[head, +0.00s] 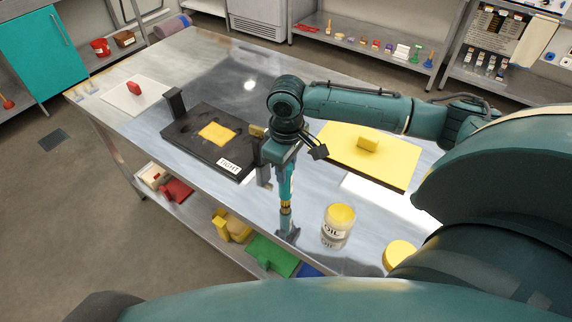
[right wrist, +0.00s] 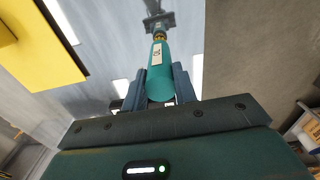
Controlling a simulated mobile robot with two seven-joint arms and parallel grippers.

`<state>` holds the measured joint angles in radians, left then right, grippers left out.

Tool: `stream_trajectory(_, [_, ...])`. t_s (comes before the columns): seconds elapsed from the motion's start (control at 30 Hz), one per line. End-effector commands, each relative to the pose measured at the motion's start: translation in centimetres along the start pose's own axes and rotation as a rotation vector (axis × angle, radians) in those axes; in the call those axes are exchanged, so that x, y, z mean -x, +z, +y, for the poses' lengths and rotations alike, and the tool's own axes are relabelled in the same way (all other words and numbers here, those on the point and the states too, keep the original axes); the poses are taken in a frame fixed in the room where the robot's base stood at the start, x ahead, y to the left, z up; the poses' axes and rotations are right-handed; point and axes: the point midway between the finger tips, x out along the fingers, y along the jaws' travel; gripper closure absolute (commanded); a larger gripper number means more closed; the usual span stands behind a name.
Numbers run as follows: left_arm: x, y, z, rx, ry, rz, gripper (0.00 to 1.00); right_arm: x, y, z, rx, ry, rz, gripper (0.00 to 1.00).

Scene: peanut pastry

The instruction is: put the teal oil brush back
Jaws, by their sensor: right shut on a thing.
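My right gripper (head: 279,166) is shut on the teal oil brush (head: 286,187), which hangs upright with its brass-coloured collar down, over the near side of the steel table. The right wrist view also shows the brush's teal handle (right wrist: 161,82) with a white label between the fingers. I cannot tell whether its tip touches the table. A glass jar (head: 339,220) marked OIL, with yellow contents or top, stands to the right of the brush. My left gripper is not in view.
A yellow board (head: 396,168) with a yellow block (head: 368,144) lies behind the jar. A yellow round thing (head: 399,254) is at the near right. The table (head: 239,66) is clear at the back.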

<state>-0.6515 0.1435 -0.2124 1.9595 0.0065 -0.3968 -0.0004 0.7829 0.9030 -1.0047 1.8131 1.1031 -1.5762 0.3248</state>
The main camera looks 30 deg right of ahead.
Motion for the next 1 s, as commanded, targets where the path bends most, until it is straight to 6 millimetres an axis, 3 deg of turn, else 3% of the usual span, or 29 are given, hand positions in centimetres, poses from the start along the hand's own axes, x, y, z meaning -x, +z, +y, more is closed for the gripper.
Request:
stream_trajectory(0.83, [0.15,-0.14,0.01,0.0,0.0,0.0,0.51,-0.47,-0.01,-0.02,0.0,-0.001,0.0,1.0])
stream_trajectory(0.87, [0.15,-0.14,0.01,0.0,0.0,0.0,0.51,-0.49,-0.02,-0.02,0.0,-0.001,0.0,0.71])
stream_trajectory(1.0, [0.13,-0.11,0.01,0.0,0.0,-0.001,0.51,-0.48,-0.01,-0.01,0.0,-0.001,0.0,0.6])
